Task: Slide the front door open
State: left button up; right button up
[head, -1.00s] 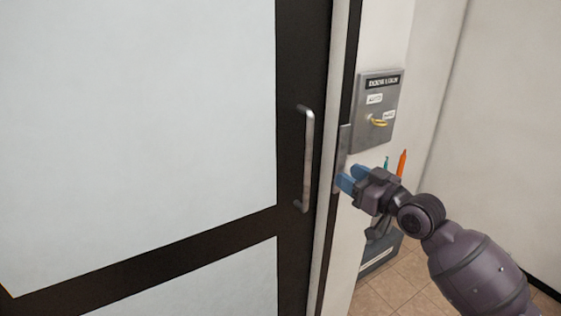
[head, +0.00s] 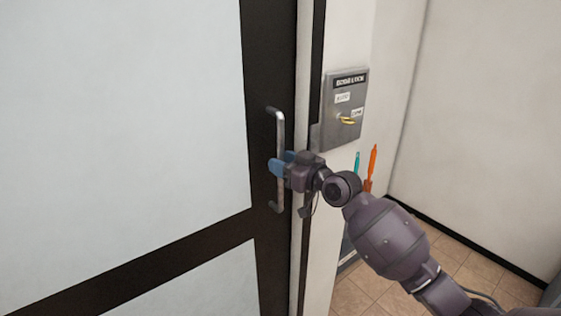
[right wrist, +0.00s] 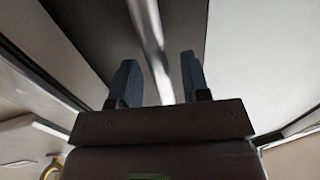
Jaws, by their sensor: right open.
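The front door (head: 120,120) has large pale panels in a dark frame. It fills the left of the head view. Its vertical metal bar handle (head: 280,133) is on the dark right stile. My right gripper (head: 281,163) is at the middle of the handle, its blue fingers pointing at the door. In the right wrist view the handle (right wrist: 150,45) runs between the two open fingers (right wrist: 160,82). I cannot tell whether either finger touches it. My left gripper is not in view.
A grey metal lock panel (head: 344,108) with a yellow-tagged key is on the wall right of the door. Teal and orange pens (head: 372,165) stand below it. Tiled floor (head: 470,270) is open at the lower right.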

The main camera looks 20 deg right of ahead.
jog(key=shift+w+a, duration=0.25)
jog(key=shift+w, duration=0.15)
grip_shut()
jog(key=shift+a, duration=0.1)
